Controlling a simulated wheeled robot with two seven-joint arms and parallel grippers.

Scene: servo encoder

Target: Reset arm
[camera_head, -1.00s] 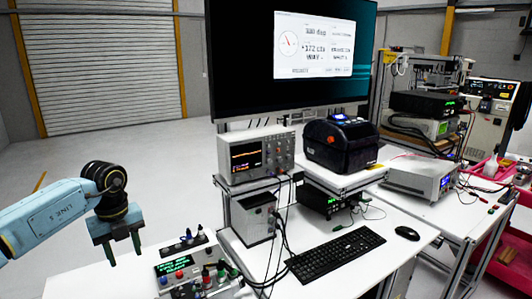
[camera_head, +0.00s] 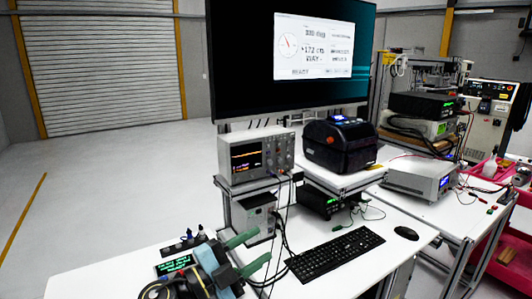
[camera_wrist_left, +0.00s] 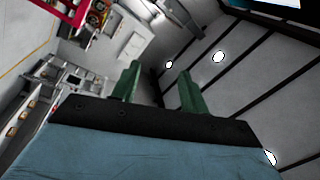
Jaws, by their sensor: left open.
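My left gripper (camera_head: 250,253) is low in the head view, in front of the control box (camera_head: 176,264) with the green display and hiding most of it. Its two green fingers are apart, with nothing between them, and point right toward the grey box under the oscilloscope. The same fingers show in the left wrist view (camera_wrist_left: 160,92), spread apart with no object held; the room appears tilted behind them. My right gripper is not in view.
A keyboard (camera_head: 335,255) and mouse (camera_head: 406,233) lie on the white table. An oscilloscope (camera_head: 256,158), a black printer (camera_head: 340,145) and a large monitor (camera_head: 290,55) stand behind. Cables (camera_head: 283,245) hang beside the grey box (camera_head: 257,217). Bare table lies at the left front.

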